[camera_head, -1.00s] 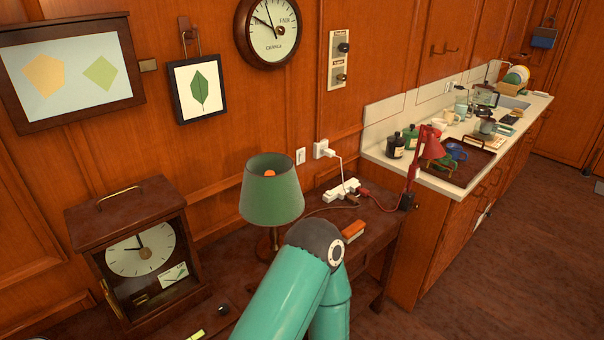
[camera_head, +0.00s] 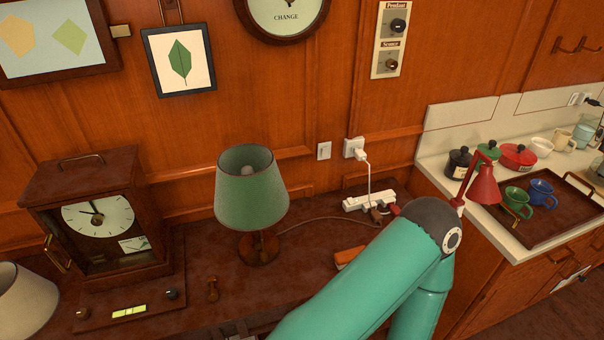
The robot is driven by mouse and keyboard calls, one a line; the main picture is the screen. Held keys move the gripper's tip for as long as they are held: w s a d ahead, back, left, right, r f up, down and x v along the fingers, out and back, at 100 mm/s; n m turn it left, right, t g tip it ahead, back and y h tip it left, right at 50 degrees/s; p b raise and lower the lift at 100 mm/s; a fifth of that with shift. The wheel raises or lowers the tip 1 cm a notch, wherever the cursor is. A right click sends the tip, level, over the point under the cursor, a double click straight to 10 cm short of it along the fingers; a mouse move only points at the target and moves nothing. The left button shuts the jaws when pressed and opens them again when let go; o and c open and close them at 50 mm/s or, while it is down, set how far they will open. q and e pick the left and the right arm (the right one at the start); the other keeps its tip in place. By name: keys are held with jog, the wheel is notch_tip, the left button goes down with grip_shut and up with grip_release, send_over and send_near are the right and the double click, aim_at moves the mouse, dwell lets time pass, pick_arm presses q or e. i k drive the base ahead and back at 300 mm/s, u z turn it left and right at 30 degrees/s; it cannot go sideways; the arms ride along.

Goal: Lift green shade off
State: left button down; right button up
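The green shade (camera_head: 251,200) sits on the table lamp, open at the top with a pale round bulb (camera_head: 247,170) showing inside. The lamp's dark round base (camera_head: 259,248) stands upright on the brown desk (camera_head: 215,255). A teal arm of mine reaches in from the bottom, its dark elbow joint right of the lamp and apart from the shade.
A cream shade (camera_head: 24,300) is at the lower left, partly cut off. A wooden clock (camera_head: 95,215) stands left of the lamp. A small brass piece (camera_head: 213,290) stands before the lamp.

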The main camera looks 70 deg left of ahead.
aim_at(258, 200)
jog(key=z, duration=0.25)
jog(key=i, duration=0.7)
jog(key=u, duration=1.9)
jog(key=i, duration=0.2)
jog(key=u, duration=1.9)
jog(key=k, duration=0.45)
jog(key=u, duration=0.2)
jog(key=i, duration=0.45)
jog(key=z, duration=0.3)
jog(key=k, duration=0.4)
jog(key=u, duration=0.05)
